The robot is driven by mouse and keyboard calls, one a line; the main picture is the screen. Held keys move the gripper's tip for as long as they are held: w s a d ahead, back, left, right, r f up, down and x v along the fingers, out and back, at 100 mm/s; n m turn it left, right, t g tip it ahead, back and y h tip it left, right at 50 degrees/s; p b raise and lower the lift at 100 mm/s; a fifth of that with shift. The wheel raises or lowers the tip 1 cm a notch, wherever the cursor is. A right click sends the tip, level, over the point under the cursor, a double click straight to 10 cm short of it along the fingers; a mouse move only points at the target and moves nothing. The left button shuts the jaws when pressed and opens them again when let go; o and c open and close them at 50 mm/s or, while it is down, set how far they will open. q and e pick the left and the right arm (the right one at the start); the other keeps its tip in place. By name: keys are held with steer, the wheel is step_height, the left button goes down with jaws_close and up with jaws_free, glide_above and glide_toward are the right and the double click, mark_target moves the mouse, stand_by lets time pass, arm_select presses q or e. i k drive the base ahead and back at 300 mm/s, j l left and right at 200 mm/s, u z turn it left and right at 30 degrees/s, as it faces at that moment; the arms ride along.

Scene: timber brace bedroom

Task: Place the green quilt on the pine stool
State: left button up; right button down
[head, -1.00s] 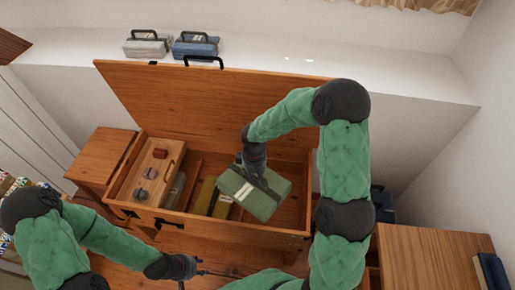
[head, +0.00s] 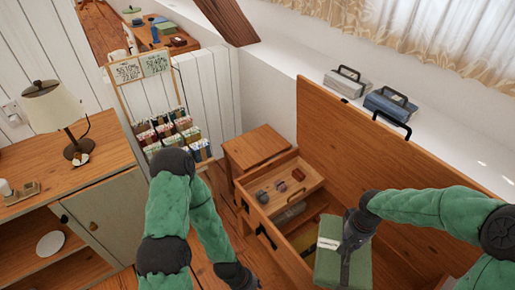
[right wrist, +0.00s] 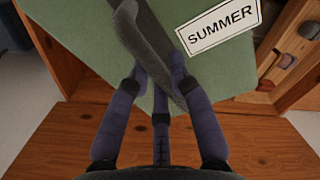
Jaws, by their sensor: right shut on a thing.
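The green quilt (head: 338,272) is a folded bundle with a pale label. My right gripper (head: 350,240) is shut on it from above, at or over the open chest; the exact height is unclear. In the right wrist view, the fingers (right wrist: 162,92) close on a grey strap across the quilt (right wrist: 225,65), beside a label reading SUMMER. A small wooden piece, seemingly the pine stool (head: 255,146), stands left of the chest with a bare top. My left gripper (head: 240,279) is low at the bottom edge, its fingertips not clearly visible.
The wooden chest (head: 262,212) has its lid (head: 372,145) raised, and a tray (head: 290,188) with small items at its left end. A rack of packets (head: 172,132) stands behind my left arm. A cabinet with a lamp (head: 62,118) is at left; two boxes (head: 388,104) sit on the ledge.

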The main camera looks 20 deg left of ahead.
mark_target(250, 147)
steer(key=i+j+u, duration=0.1)
steer(key=u, duration=0.35)
steer(key=i+u, duration=0.5)
steer(key=u, duration=0.35)
steer(key=i+l+u, duration=0.1)
steer(key=i+l, duration=0.2)
steer(key=i, duration=0.15)
steer(key=i+l+u, duration=0.15)
steer(key=i+l, duration=0.15)
steer(key=i, duration=0.15)
